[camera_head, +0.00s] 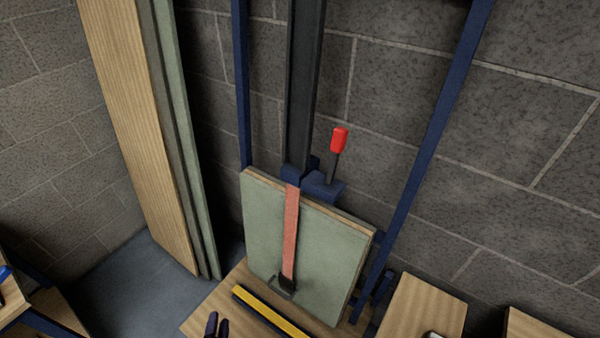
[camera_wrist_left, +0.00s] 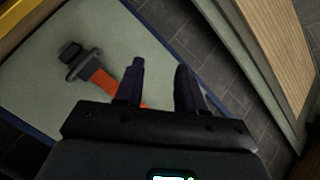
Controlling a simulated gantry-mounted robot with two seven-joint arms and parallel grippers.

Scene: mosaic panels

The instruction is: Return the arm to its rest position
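My left gripper (camera_head: 216,326) shows only by its dark purple fingertips at the bottom edge of the head view, in front of the wooden bench top. In the left wrist view its two fingers (camera_wrist_left: 160,85) stand apart with nothing between them, so it is open and empty. A grey-green mosaic panel (camera_head: 330,250) leans upright against the blue frame. A red-orange strap (camera_head: 291,232) with a dark buckle runs down its face; the strap (camera_wrist_left: 101,80) also shows in the left wrist view, beyond the fingers. My right gripper is in neither view.
A yellow-and-black bar (camera_head: 270,312) lies on the wooden bench top (camera_head: 209,312) before the panel. Tall boards (camera_head: 140,120) lean on the left wall. A red-handled lever (camera_head: 339,141) stands above the panel. Blue posts (camera_head: 425,160) flank it. Grey floor (camera_head: 150,285) is open at left.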

